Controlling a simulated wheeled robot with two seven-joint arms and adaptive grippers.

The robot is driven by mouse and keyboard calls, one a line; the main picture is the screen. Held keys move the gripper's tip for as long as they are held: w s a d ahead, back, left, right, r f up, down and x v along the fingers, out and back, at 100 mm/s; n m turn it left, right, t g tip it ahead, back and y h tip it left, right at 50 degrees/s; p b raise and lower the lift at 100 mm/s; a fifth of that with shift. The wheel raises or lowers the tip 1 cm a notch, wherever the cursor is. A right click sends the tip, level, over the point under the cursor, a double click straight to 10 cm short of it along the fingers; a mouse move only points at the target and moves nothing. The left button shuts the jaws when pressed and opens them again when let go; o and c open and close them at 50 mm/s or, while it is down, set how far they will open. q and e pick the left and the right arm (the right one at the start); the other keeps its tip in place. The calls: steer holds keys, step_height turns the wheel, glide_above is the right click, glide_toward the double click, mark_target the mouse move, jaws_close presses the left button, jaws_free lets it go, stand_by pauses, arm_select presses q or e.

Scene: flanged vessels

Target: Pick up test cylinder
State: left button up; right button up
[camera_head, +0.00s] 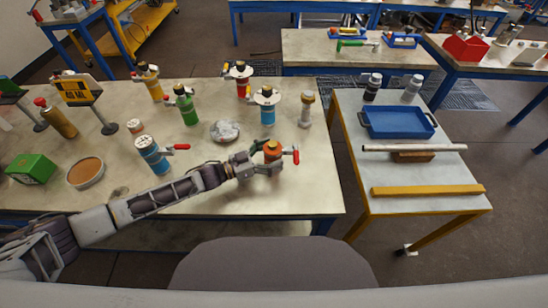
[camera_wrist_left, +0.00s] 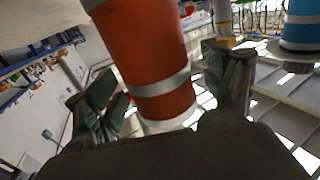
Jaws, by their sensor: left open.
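An orange cylinder (camera_head: 272,150) with a red handle stands near the front right of the large table. In the left wrist view the orange cylinder (camera_wrist_left: 148,48) has silver bands and a white end, and lies between two dark green fingers. My left gripper (camera_head: 260,160) reaches it from the left with its fingers around it. In the left wrist view my left gripper (camera_wrist_left: 165,95) is open, with a gap visible beside the cylinder. I cannot tell whether either finger touches it. Which vessel is called the test cylinder is not marked. My right gripper is not in view.
A blue cylinder (camera_head: 152,156) with a red handle stands left, near my forearm. Behind are a green cylinder (camera_head: 187,108), a blue flanged one (camera_head: 267,107) and a grey round piece (camera_head: 225,131). A side table with a blue tray (camera_head: 398,122) stands right. The table's front right corner is clear.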

mark_target(274, 143)
arm_select(q)
steer(key=shift+w+d, duration=0.15)
steer(key=shift+d, duration=0.25)
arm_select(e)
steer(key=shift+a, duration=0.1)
arm_select(q)
steer(key=shift+c, duration=0.3)
steer(key=shift+r, duration=0.1)
steer(key=c, duration=1.7)
step_height(274, 143, up, 9)
steer(key=shift+p, duration=0.35)
steer(key=shift+r, duration=0.55)
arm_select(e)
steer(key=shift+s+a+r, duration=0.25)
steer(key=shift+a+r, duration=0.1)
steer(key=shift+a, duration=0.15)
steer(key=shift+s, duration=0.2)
